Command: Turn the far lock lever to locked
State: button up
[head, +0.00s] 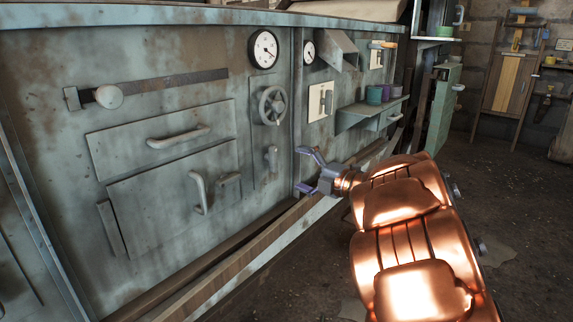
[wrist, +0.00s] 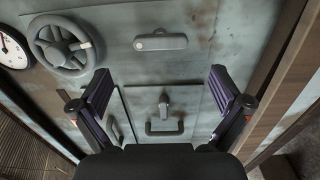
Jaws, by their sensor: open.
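A grey lever (head: 270,158) sits on the narrow panel below the handwheel, the farther of two similar levers, and points up and down. It also shows in the wrist view, top centre (wrist: 160,42). The nearer lever (head: 228,178) lies level beside a door handle (head: 200,190); the wrist view shows that lever low in the middle (wrist: 164,103). I see no lock markings. My gripper (head: 307,172) is open and empty, to the right of the far lever and apart from it. In the wrist view its two fingers (wrist: 165,90) are spread wide, facing the panel.
The handwheel (head: 271,106) and a dial gauge (head: 263,50) are above the far lever. A ledge (head: 370,112) with cups juts out to the right. A long rail (head: 250,240) runs along the panel's foot. Open floor lies to the right.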

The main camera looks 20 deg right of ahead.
jog(key=shift+v, duration=1.2)
jog(key=d+r+m+t+h+p, duration=0.1)
jog(key=d+r+m+h+p, duration=0.4)
jog(key=r, duration=0.3)
jog(key=d+r+m+t+h+p, duration=0.1)
jog(key=d+r+m+h+p, duration=0.35)
jog(key=r+p, duration=0.3)
jog(key=s+d+r+m+g+h+p, duration=0.4)
jog(key=s+r+m+h+p, duration=0.3)
jog(key=p, duration=0.3)
jog(key=s+a+r+m+g+y+p, duration=0.1)
jog(key=s+a+p, duration=0.5)
jog(key=s, duration=0.6)
jog(key=s+a+r+m+g+y+p, duration=0.1)
jog(key=s+a+m+g+y+p, duration=0.2)
jog(key=s+a+g+p, duration=0.4)
jog(key=s+a+r+m+g+y+p, duration=0.1)
jog(key=s+a+m+g+p, duration=0.3)
jog(key=s, duration=1.5)
jog(key=a+g+y+p, duration=0.1)
jog(key=a+g+p, duration=0.1)
jog(key=p, duration=0.1)
jog(key=shift+a+m, duration=0.35)
